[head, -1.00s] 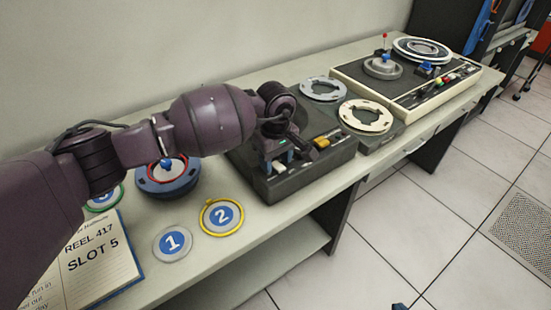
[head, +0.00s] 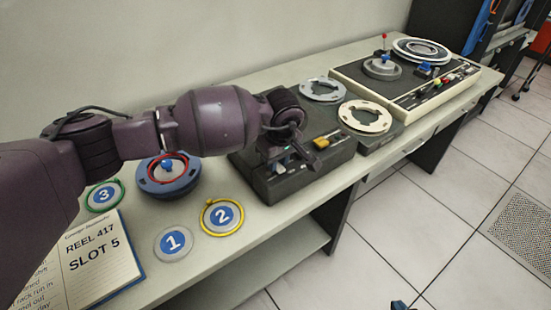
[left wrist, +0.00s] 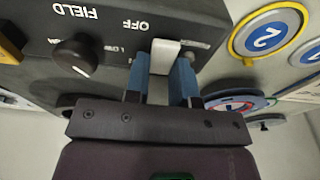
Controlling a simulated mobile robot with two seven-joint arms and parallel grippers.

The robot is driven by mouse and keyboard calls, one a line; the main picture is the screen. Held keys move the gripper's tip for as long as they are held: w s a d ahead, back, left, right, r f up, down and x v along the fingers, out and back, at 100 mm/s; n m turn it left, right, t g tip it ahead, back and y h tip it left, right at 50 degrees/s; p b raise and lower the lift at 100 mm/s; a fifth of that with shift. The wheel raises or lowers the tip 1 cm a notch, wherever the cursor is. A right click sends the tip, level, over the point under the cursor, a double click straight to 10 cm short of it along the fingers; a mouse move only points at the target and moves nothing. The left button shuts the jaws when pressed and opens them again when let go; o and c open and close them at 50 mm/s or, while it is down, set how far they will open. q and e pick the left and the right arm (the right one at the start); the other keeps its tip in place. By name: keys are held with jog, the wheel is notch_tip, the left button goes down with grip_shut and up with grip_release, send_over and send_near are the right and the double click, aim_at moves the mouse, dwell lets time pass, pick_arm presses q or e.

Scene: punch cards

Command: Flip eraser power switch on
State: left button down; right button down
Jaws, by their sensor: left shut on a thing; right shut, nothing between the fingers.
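The eraser (head: 290,186) is a dark box on the bench, with a yellow button (head: 326,140) on its top. In the left wrist view its panel (left wrist: 112,42) shows upside-down FIELD and OFF lettering, a black knob (left wrist: 76,55) and a pale switch lever (left wrist: 164,52) by the OFF label. My left gripper (head: 283,160) is low over the eraser. In the left wrist view its blue fingers (left wrist: 162,75) are shut on the lever. The lever's exact position is partly hidden by them. Only a blue tip of my right gripper (head: 399,305) shows, at the bottom edge.
Reels one (head: 173,243), two (head: 222,217) and three (head: 104,196) lie left of the eraser, near a round blue holder (head: 168,178) and a notepad (head: 98,258). A tape deck (head: 440,85) stands at the back right. Two bare reels (head: 365,117) lie between.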

pick_arm(q)
jog(key=shift+s+d+r+t+y+p, duration=0.1)
jog(key=shift+s+t+y+p, duration=0.1)
jog(key=shift+t+y, duration=0.4)
jog(key=shift+s+d+t+y+p, duration=0.15)
jog(key=shift+t+y, duration=0.25)
jog(key=shift+t, duration=0.3)
jog(key=shift+w+a, duration=0.1)
jog(key=c, duration=1)
grip_release()
jog(key=shift+o, duration=0.2)
jog(key=p+v, duration=0.1)
jog(key=v, duration=0.9)
jog(key=shift+r, duration=0.35)
